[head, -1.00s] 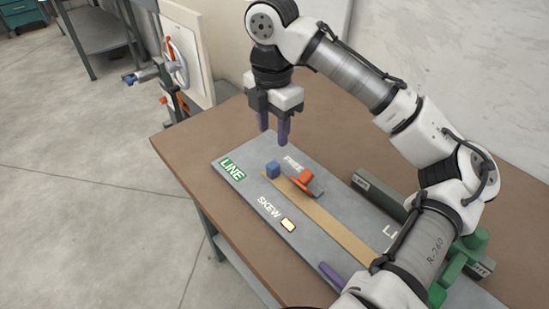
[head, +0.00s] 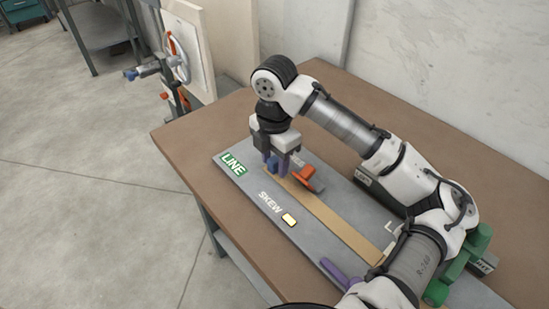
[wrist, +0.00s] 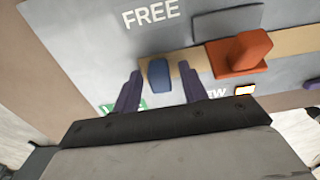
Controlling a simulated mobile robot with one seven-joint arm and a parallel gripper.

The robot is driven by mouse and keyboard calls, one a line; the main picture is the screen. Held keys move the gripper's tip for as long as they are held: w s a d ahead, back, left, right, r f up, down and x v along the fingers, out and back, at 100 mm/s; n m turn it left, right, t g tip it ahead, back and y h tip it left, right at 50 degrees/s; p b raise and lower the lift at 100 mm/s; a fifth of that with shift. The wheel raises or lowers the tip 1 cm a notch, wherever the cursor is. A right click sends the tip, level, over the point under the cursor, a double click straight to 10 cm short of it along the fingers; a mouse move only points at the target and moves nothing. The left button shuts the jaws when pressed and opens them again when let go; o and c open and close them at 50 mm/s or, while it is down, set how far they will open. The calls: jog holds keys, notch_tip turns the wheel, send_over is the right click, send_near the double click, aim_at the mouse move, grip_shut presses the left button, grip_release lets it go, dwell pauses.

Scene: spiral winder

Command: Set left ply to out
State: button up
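A small blue block (head: 272,165) stands on the grey board at the far end of a tan strip (head: 325,213). In the wrist view the blue block (wrist: 159,72) sits between the two purple fingers of my gripper (wrist: 160,90). The fingers are apart, with a gap on each side of the block. An orange clamp-like piece (head: 304,179) sits over the strip beside the block. It also shows in the wrist view (wrist: 240,54), right of the fingers. I cannot tell which part is the left ply.
The grey board (head: 240,187) lies on a brown table (head: 185,135). It bears a green LINE label (head: 233,165), SKEW lettering (head: 270,202) and a lit yellow button (head: 289,219). A purple lever (head: 335,270) and green parts (head: 468,255) are nearer.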

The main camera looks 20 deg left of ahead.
grip_shut()
jog(key=w+a, duration=0.1)
jog(key=a, duration=0.1)
jog(key=w+a+p, duration=0.1)
jog(key=w+a, duration=0.1)
jog(key=w+a+p, duration=0.1)
jog(key=a, duration=0.2)
jog(key=shift+w+r, duration=0.1)
jog(key=shift+w, duration=0.25)
jog(key=shift+o, duration=0.4)
grip_release()
jog(key=shift+a, duration=0.1)
notch_tip(320, 180, up, 14)
jog(key=shift+p, duration=0.35)
